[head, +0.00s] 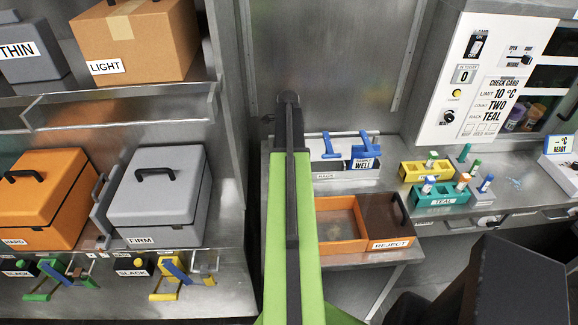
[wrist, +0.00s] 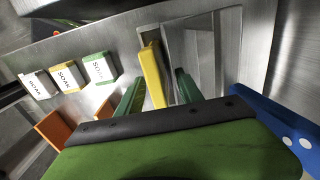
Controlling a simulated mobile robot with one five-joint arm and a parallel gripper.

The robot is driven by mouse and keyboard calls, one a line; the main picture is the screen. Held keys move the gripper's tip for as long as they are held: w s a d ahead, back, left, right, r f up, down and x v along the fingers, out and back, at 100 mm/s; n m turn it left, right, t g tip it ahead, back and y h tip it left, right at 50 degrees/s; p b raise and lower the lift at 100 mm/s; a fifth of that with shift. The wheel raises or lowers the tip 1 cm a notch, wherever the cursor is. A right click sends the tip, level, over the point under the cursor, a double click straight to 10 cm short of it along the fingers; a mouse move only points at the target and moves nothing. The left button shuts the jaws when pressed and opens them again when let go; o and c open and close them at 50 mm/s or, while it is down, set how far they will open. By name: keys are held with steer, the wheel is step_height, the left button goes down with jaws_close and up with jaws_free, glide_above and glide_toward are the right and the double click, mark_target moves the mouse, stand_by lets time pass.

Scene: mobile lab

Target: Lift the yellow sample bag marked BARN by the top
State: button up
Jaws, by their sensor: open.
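In the wrist view a narrow yellow item (wrist: 153,75) stands upright between the two green fingers of my gripper (wrist: 160,77). It may be the yellow sample bag seen almost edge-on; no BARN marking is readable. The fingers are apart, one to each side of it, with a visible gap at the right finger. Whether the left finger touches it is unclear. In the head view my green arm reaches toward the back wall, and the fingers and the yellow item are hidden there.
Several SOAK-marked blocks (wrist: 68,77) stand left of my gripper. A blue part (wrist: 272,112) lies close on the right. In the head view a WELL rack (head: 345,152), a REJECT bin (head: 388,222) and a teal rack (head: 440,196) stand right of my arm.

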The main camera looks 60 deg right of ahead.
steer(key=shift+f, duration=0.2)
jaws_close()
stand_by(0.3)
stand_by(1.2)
